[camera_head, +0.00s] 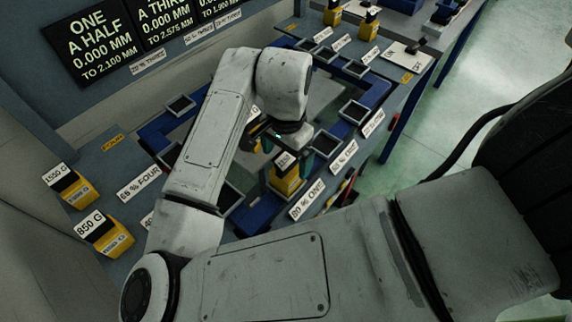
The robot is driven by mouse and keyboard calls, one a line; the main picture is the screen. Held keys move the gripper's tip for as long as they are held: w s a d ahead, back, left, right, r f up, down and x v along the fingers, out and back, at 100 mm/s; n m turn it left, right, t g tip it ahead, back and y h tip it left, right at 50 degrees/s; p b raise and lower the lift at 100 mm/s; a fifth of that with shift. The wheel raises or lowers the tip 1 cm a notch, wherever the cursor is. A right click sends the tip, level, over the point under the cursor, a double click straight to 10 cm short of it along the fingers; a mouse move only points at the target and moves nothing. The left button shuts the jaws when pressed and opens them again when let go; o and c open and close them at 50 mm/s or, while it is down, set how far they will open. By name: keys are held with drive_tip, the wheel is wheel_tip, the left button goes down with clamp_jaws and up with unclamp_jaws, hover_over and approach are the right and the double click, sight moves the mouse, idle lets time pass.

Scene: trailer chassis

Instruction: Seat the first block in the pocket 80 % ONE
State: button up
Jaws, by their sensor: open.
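A yellow block (285,184) with a dark top and a white label stands at the pocket beside the "80 % ONE" sign (307,199). The block covers most of that pocket, and I cannot tell whether it sits fully down in it. My gripper (285,153) is just above the block, pointing down, with its fingers apart. The fingers and the block's top overlap in this view, so any contact is unclear.
Another yellow block shows partly behind my wrist. Yellow weights (105,233) (73,187) stand at the lower left. Empty pockets (354,112) line the blue chassis frame (352,68). More yellow blocks (369,26) stand at the back. Display boards (93,38) hang on the left wall.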

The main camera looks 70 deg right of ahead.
wheel_tip(320, 180, up, 5)
drive_tip(key=shift+r, duration=0.15)
idle(0.8)
